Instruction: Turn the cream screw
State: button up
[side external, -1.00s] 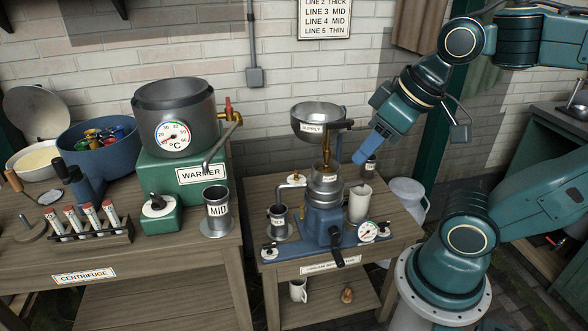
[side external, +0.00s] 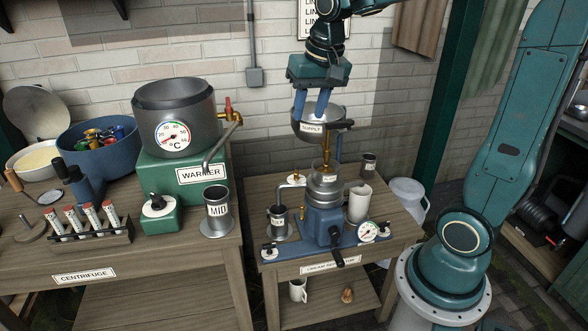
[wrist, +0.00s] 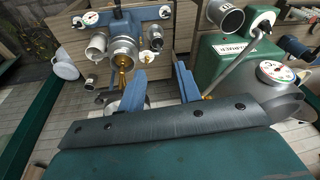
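The cream separator (side external: 322,215) is a blue machine with a steel bowl on top, standing on a small wooden table; it also shows in the wrist view (wrist: 123,50). A small brass fitting (side external: 302,212) stands beside its body, and a small pale disc with a knob (side external: 295,179) sits behind the spout. I cannot tell which part is the cream screw. My gripper (side external: 311,106) points down at the supply bowl (side external: 309,130), high above the fittings. In the wrist view its two blue fingers (wrist: 161,88) are apart, with nothing held between them.
A crank (side external: 337,247), a gauge (side external: 368,231) and cups crowd the separator. The green warmer (side external: 184,170) and MID can (side external: 217,210) stand left. The wall is behind.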

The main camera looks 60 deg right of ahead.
jog(key=w+d+f+m+g, duration=0.2)
jog(key=w+d+f+m, duration=0.25)
jog(key=w+d, duration=0.25)
jog(key=m, duration=0.3)
send_over(297, 171)
notch_tip(297, 171, down, 8)
jog(key=shift+g+y, duration=0.3)
jog(key=shift+g, duration=0.1)
jog(key=shift+f+n, duration=0.15)
jog(key=shift+n, duration=0.1)
notch_tip(297, 171, down, 14)
jog(key=shift+r, duration=0.15)
jog(key=shift+c, duration=0.2)
grip_shut()
